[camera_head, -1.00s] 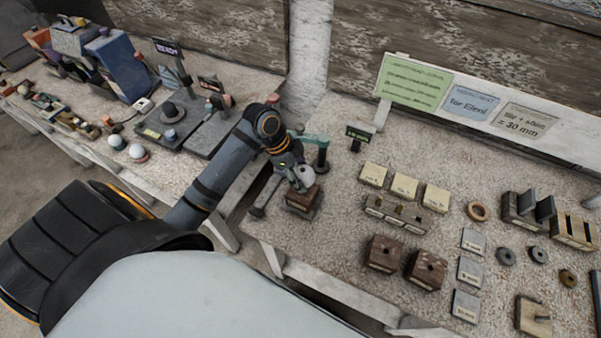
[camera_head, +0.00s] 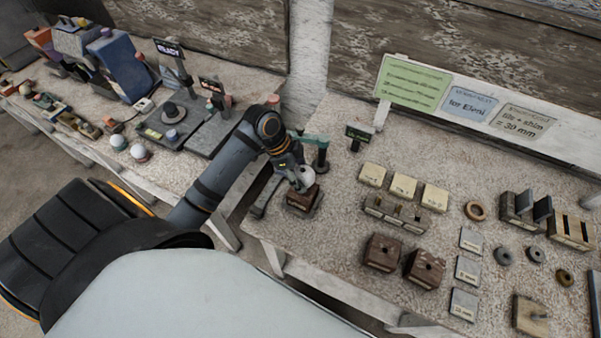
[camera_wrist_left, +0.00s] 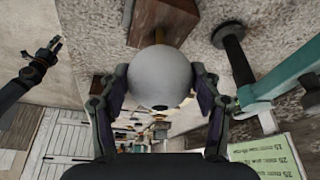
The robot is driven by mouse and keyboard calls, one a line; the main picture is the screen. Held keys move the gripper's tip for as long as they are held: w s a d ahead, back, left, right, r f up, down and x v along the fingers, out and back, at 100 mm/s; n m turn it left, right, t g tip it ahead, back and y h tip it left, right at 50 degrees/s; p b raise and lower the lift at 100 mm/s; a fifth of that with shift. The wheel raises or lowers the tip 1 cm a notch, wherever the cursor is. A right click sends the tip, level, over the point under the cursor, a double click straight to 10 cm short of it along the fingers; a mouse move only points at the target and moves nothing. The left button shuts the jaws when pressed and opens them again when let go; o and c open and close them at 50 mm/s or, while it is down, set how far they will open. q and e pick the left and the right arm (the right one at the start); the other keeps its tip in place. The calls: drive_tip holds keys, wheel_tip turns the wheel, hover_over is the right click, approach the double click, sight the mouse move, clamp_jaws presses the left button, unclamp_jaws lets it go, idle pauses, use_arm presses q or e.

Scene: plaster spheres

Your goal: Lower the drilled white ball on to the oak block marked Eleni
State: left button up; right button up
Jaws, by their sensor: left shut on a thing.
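My left gripper (camera_head: 298,178) is shut on the white ball (camera_head: 306,179). In the left wrist view, the fingers of my left gripper (camera_wrist_left: 160,88) press on both sides of the white ball (camera_wrist_left: 162,72), and a small dark hole shows on it. A dark brown wooden block (camera_head: 301,198) is right under the ball in the head view; it also shows behind the ball in the wrist view (camera_wrist_left: 163,20). I cannot tell whether ball and block touch. No name is readable on this block. A dark arm with a gripper (camera_wrist_left: 54,44), likely my right, shows in the wrist view; its opening is unclear.
A green clamp-like stand (camera_head: 318,152) is close behind the gripper. Two brown drilled blocks (camera_head: 382,252) (camera_head: 425,268) stand to the right. A blue card reading "für Eleni" (camera_head: 467,103) is on the back board. Two white balls (camera_head: 118,143) (camera_head: 139,152) rest on the left table.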

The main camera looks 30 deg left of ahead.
idle(0.4)
use_arm(q)
drive_tip(key=shift+p, duration=0.35)
drive_tip(key=shift+f+b, duration=1.2)
drive_tip(key=shift+f, duration=0.9)
drive_tip(key=o, duration=1.4)
drive_tip(key=shift+c, duration=0.2)
drive_tip(key=shift+r, duration=0.15)
wheel_tip(320, 180, up, 4)
drive_tip(key=p, duration=0.4)
drive_tip(key=shift+p, duration=0.3)
